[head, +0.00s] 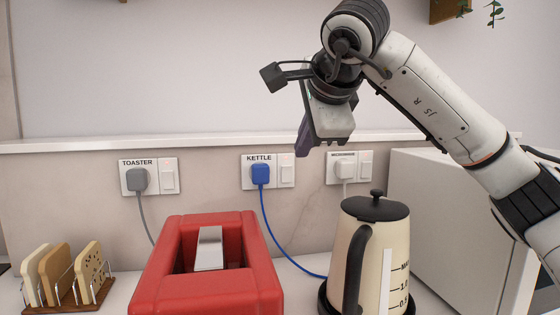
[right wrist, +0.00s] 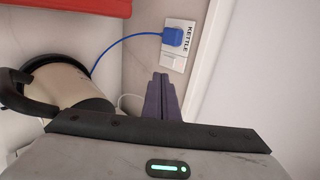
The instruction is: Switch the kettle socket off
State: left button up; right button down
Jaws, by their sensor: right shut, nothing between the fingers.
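The kettle socket (head: 275,185) is a white double plate labelled KETTLE on the wall, with a blue plug (head: 261,173) on its left and a white rocker switch (head: 287,174) on its right. A faint reddish spot shows above the switch; its rocker position is too small to tell. The plate also shows in the right wrist view (right wrist: 185,47), beyond the fingertips. My right gripper (head: 304,152) is shut and empty, up and right of the switch in the head view and apart from it. Its dark fingers show in the right wrist view (right wrist: 163,95). My left gripper is out of view.
The toaster socket (head: 150,190) is to the left and the microwave socket (head: 350,156) to the right. A white ledge (head: 80,145) runs above. A red toaster (head: 160,275), cream kettle (head: 375,245), toast rack (head: 68,295) and white microwave (head: 440,225) stand below.

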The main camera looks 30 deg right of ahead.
send_near(285, 172)
notch_tip(285, 172, down, 3)
jog(key=w, duration=0.2)
jog(key=w+d+p, duration=0.1)
jog(key=shift+w+f, duration=0.15)
jog(key=shift+w, duration=0.25)
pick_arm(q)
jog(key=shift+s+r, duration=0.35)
pick_arm(e)
jog(key=shift+w+d, duration=0.1)
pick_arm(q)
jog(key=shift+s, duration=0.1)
